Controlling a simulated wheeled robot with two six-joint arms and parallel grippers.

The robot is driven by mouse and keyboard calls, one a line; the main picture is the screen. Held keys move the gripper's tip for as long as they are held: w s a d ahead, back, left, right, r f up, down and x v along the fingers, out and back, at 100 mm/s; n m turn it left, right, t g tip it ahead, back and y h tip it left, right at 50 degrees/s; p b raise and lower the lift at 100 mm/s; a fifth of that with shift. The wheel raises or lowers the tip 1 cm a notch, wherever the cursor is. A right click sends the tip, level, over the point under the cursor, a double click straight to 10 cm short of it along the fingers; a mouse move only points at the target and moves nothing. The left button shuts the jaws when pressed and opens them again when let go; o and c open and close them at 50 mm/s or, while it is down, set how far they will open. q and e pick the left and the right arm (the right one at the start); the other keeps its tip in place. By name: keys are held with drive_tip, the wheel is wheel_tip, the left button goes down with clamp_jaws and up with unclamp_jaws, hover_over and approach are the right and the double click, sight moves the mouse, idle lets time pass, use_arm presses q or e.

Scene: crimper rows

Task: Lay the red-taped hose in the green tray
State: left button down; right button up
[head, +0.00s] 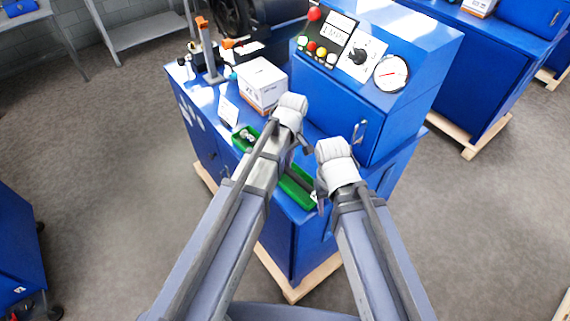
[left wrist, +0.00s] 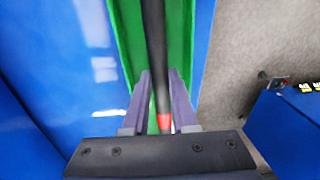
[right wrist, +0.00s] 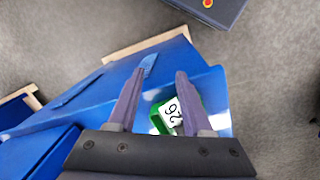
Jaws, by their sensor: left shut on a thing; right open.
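The green tray (head: 297,190) lies on the blue bench top, partly hidden by my arms; it also shows in the left wrist view (left wrist: 130,35). A dark hose (left wrist: 155,35) with a red-taped part (left wrist: 164,122) runs lengthwise along the tray in that view. My left gripper (left wrist: 160,75) is shut on the hose, with the red tape between the finger bases. Whether the hose touches the tray floor, I cannot tell. My right gripper (right wrist: 160,72) is open and empty, over the bench edge near a white card marked 26 (right wrist: 171,112) on a green end piece (right wrist: 157,122).
A blue machine (head: 345,95) with a gauge and buttons stands behind the tray. A white box (head: 262,82) is to its left. A green container (head: 240,143) with small metal parts sits left of my left arm. Grey floor surrounds the bench.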

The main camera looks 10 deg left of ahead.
use_arm(q)
drive_tip(key=shift+f+b, duration=0.45)
drive_tip(key=shift+f, duration=0.15)
idle(0.3)
drive_tip(key=c, duration=0.6)
unclamp_jaws()
drive_tip(key=shift+r, duration=0.2)
drive_tip(key=shift+r+p, duration=2.9)
drive_tip(key=shift+p, duration=0.2)
drive_tip(key=s+m, duration=0.4)
drive_tip(key=s+d+m, duration=0.1)
drive_tip(key=s+m, duration=0.3)
drive_tip(key=m, duration=0.1)
drive_tip(key=s+d+m, duration=0.1)
drive_tip(key=s+m, duration=0.3)
drive_tip(key=s, duration=0.1)
drive_tip(key=shift+d+m+t, duration=0.15)
drive_tip(key=shift+m+t, duration=0.15)
drive_tip(key=shift+m, duration=0.1)
